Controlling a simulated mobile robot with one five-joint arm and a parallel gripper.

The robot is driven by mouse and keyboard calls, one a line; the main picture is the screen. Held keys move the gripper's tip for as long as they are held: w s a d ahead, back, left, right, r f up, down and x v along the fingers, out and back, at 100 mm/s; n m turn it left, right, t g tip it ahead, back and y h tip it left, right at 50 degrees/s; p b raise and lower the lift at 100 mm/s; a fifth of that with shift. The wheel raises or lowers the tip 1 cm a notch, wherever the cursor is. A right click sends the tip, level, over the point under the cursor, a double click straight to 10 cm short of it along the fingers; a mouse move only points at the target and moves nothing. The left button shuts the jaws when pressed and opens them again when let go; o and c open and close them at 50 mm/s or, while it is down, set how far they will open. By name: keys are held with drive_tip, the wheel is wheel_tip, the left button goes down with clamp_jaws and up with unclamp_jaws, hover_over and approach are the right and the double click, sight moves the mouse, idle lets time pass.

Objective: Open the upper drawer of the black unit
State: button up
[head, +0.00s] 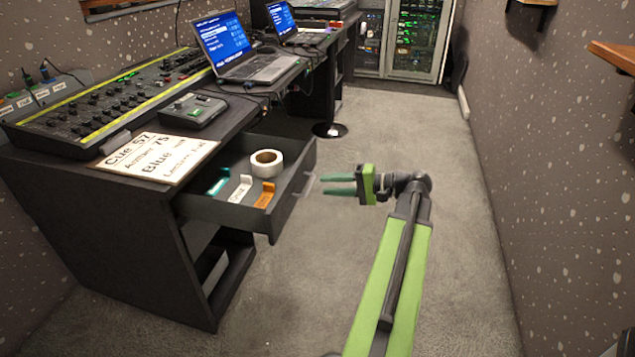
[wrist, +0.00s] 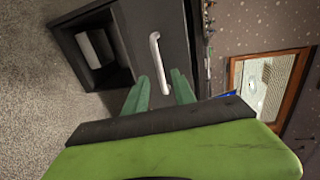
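The black unit (head: 140,240) stands at the left in the head view, and its upper drawer (head: 288,205) is pulled out. A white tape roll (head: 266,163), a white tag, an orange tag (head: 264,195) and a teal item (head: 219,183) lie in the drawer. The pale bar handle (head: 307,184) is on the drawer front; it also shows in the wrist view (wrist: 158,55). My gripper (head: 326,184) is just right of the handle, with its green fingers apart and nothing held. In the wrist view the handle lies just beyond the fingertips (wrist: 161,82).
A lighting console (head: 110,100), a cue sign (head: 155,157) and laptops (head: 240,50) are on the desk top. Grey carpet (head: 440,270) is clear to the right, up to the wall.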

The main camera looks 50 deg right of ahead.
drive_tip(key=p+v, duration=0.2)
drive_tip(key=v, duration=1)
drive_tip(key=shift+d, duration=0.1)
